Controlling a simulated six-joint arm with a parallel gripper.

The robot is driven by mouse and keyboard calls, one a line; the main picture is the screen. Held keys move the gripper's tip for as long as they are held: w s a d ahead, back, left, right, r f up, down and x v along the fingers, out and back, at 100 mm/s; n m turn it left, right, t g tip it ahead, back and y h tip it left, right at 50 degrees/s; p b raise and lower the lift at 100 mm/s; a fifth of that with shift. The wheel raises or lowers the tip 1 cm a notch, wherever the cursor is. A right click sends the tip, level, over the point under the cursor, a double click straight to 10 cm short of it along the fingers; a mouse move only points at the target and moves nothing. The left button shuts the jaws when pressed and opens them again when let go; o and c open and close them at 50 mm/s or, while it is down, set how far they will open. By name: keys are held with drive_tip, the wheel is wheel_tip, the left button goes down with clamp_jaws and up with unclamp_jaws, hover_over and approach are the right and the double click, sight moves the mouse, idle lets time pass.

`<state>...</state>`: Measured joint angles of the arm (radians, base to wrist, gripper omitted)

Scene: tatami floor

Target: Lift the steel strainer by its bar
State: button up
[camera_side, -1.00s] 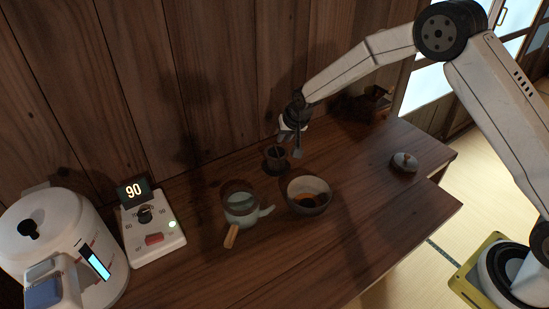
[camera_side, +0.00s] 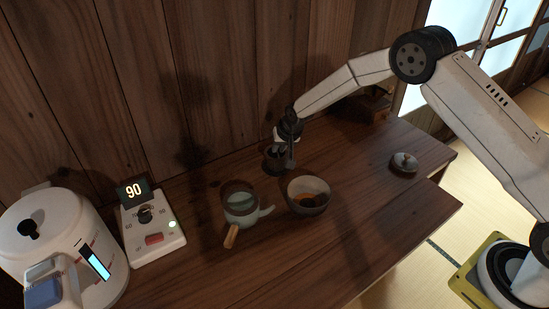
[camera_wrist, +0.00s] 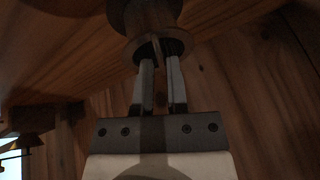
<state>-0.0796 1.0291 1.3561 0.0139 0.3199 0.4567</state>
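A small dark cup-shaped holder (camera_side: 269,164) stands on the wooden table near the back wall. It also shows at the top of the wrist view (camera_wrist: 150,15). The strainer appears to sit in its mouth; only a thin upright bar (camera_wrist: 156,46) and a dark part beside it show, so its bowl is hidden. My gripper (camera_side: 287,163) is lowered at the holder, fingers pointing down. In the wrist view my gripper's fingers (camera_wrist: 159,66) reach the holder's rim with a gap between them, and the bar shows in that gap. I cannot tell whether either finger touches it.
A side-handled teapot (camera_side: 241,203) and a bowl (camera_side: 309,198) with orange-brown contents stand in front. A small round lid-like item (camera_side: 403,163) lies to the right. A white kettle (camera_side: 50,240) and a control panel (camera_side: 152,232) reading 90 are at left. The table's front right is clear.

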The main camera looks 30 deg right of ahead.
drive_tip(key=shift+x, duration=0.8)
clamp_jaws()
